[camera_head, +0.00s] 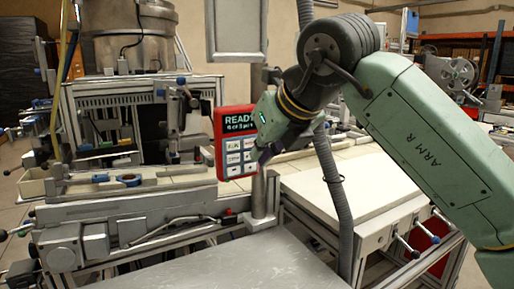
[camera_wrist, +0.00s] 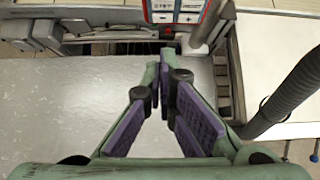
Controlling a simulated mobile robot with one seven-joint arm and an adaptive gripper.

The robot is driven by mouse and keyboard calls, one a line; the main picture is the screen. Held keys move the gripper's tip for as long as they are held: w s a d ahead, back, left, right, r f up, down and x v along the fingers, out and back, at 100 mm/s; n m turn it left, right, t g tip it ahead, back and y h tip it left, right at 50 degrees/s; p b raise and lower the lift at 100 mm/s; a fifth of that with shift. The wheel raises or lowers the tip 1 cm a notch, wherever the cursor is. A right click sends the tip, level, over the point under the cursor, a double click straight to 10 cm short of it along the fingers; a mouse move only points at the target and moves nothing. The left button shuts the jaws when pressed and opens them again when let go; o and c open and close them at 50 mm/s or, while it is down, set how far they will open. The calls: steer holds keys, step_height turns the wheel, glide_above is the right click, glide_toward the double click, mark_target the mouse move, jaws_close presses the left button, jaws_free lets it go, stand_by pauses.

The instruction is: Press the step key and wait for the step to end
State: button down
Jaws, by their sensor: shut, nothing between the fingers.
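A red control panel (camera_head: 219,140) stands upright on a grey post in the middle of the head view. Its dark screen (camera_head: 238,121) shows "READY" in green with a smaller line below that I cannot read surely. Below the screen are several pale keys (camera_head: 233,158); their labels are too small to tell which is the step key. The panel's lower part shows at the top of the wrist view (camera_wrist: 176,12). My gripper (camera_wrist: 161,62) is shut and empty, its fingers pointing toward the panel. In the head view it is beside the panel's right edge; I cannot tell whether it touches.
A bare grey metal table (camera_head: 235,265) lies below. The grey post (camera_head: 264,200) rises behind it. A grey hose (camera_head: 335,195) hangs beside my arm, next to a pale worktop (camera_head: 350,185). Machinery with a metal drum (camera_head: 130,35) fills the left.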

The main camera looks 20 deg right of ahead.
mark_target(234, 159)
steer(key=shift+w+a+f+p, duration=0.3)
steer(key=shift+w+f+p, duration=0.45)
steer(key=shift+w, duration=0.8)
steer(key=shift+w+a+f+p, duration=0.3)
steer(key=shift+w+f, duration=0.7)
steer(key=shift+w, duration=0.5)
steer(key=shift+w+a+f+p, duration=0.3)
steer(key=shift+w+f+p, duration=0.45)
steer(key=shift+w, duration=0.8)
steer(key=shift+f, duration=0.15)
steer(key=shift+b, duration=0.3)
